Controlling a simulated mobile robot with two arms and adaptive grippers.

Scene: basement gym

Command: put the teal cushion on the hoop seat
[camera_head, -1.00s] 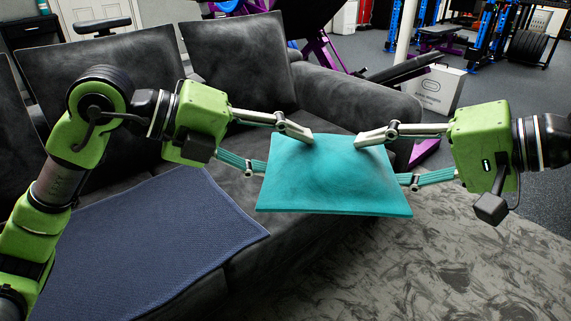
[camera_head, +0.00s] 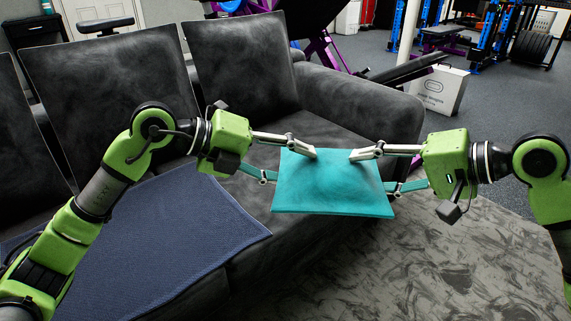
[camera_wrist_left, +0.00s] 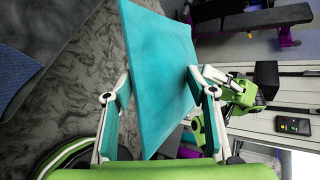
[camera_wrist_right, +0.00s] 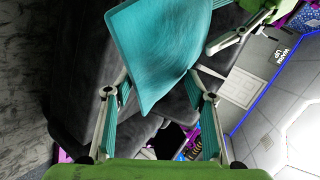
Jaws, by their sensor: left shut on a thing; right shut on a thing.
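The teal cushion (camera_head: 333,190) is held up in the air, roughly flat, in front of the dark sofa in the head view. My left gripper (camera_head: 297,166) is shut on its left edge, one finger above and one below. My right gripper (camera_head: 369,170) is shut on its right edge in the same way. The lower fingertips are hidden under the cushion. The cushion also fills the middle of the left wrist view (camera_wrist_left: 160,75) and of the right wrist view (camera_wrist_right: 160,50), between the fingers. I cannot make out a hoop seat in any view.
A dark grey sofa (camera_head: 385,105) stands behind and left, with a blue mat (camera_head: 150,240) on its seat. A patterned grey rug (camera_head: 430,275) lies at the lower right. A white box (camera_head: 440,90) and gym equipment (camera_head: 500,40) stand at the back right.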

